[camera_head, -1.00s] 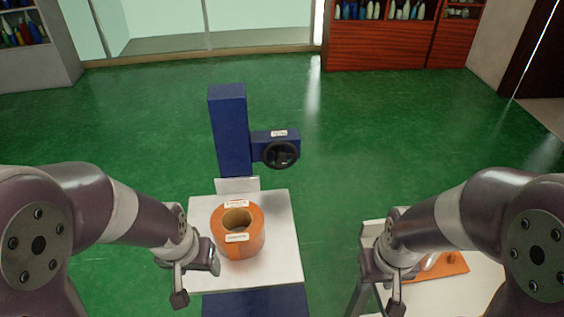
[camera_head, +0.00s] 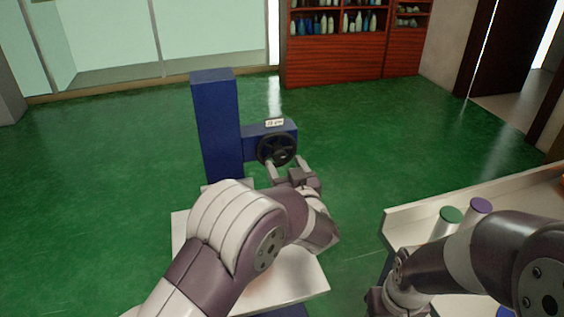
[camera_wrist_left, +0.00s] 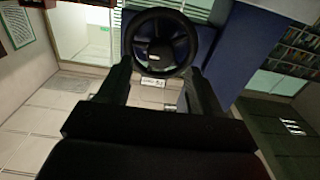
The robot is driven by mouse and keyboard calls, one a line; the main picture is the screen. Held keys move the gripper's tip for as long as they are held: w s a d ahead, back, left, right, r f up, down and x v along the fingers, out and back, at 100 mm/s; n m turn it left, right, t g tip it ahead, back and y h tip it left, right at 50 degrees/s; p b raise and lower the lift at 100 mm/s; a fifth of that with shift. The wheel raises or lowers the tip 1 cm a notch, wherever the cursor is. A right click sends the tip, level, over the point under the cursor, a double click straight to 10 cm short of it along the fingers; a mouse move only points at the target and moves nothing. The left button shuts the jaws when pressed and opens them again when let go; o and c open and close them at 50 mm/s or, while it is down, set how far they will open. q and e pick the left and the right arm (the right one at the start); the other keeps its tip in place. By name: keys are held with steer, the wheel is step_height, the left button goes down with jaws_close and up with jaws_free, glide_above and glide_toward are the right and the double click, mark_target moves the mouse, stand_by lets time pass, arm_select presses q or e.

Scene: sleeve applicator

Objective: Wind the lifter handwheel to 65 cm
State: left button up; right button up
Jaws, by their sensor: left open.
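The black handwheel (camera_head: 277,149) is on the side arm of the blue lifter column (camera_head: 217,125), below a small white label (camera_head: 274,123) too small to read surely. My left gripper (camera_head: 287,164) is open, close in front of the wheel's lower right in the head view. In the left wrist view, the handwheel (camera_wrist_left: 160,42) shows just beyond and between the open fingers of my left gripper (camera_wrist_left: 160,70); I cannot tell whether they touch the rim. My right gripper (camera_head: 385,301) is low at the bottom of the head view, its fingers not clear.
My left arm covers much of the lifter's white platform (camera_head: 305,282), and the orange roll is hidden. At right, a pale table (camera_head: 400,222) holds a green-topped cylinder (camera_head: 449,218) and a purple-topped one (camera_head: 480,207). Green floor (camera_head: 350,130) around the lifter is clear.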

mark_target(279, 157)
arm_select(q)
steer(key=x, duration=0.3)
steer(key=shift+w+a, duration=0.15)
steer(key=shift+w, duration=0.1)
steer(key=c, duration=1.1)
steer(key=shift+o, duration=0.2)
steer(key=n+b, duration=0.2)
steer(key=n, duration=0.1)
steer(key=shift+f+n, duration=0.15)
steer(key=shift+n, duration=0.15)
steer(key=shift+a+n+b, duration=0.1)
steer(key=shift+n+b, duration=1)
steer(key=shift+n, duration=0.5)
